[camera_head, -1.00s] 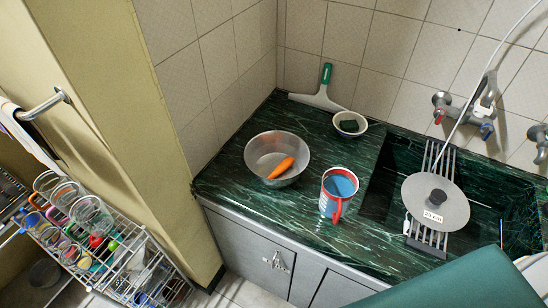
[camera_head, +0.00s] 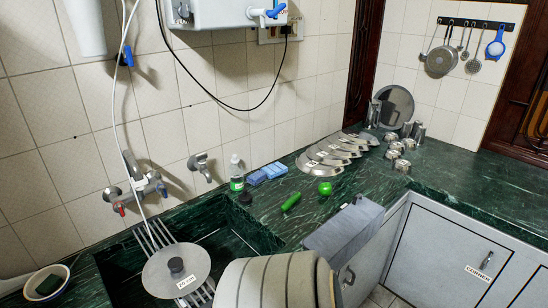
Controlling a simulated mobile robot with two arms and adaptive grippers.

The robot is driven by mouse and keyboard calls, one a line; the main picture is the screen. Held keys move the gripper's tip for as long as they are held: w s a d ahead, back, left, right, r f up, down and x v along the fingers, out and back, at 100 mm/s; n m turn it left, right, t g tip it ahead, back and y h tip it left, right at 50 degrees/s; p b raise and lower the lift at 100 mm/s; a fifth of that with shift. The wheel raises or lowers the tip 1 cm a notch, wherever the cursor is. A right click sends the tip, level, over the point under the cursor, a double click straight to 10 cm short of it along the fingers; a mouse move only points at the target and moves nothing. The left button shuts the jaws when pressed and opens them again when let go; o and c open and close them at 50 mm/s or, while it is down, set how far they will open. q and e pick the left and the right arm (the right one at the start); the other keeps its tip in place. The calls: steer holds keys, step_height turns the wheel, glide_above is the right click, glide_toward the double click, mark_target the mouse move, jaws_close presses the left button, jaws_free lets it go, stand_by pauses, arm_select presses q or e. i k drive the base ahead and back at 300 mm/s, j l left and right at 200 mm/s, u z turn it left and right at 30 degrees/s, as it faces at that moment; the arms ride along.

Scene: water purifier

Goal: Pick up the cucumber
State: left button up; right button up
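The cucumber (camera_head: 292,201) is a short, dark green, rounded stick lying on the green marble counter, right of the sink. A round, bright green item (camera_head: 325,188) sits just to its right, apart from it. Neither of my grippers shows in this view. Nothing is seen touching the cucumber.
The sink (camera_head: 225,240) bears a metal rack with a round lid (camera_head: 176,270). A bottle (camera_head: 237,172), blue boxes (camera_head: 268,173) and several leaning lids (camera_head: 335,150) stand behind. A grey shape (camera_head: 345,232) at the front edge and a ribbed grey shape (camera_head: 275,282) take up the foreground.

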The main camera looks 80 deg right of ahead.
mark_target(289, 203)
steer(key=z, duration=2.8)
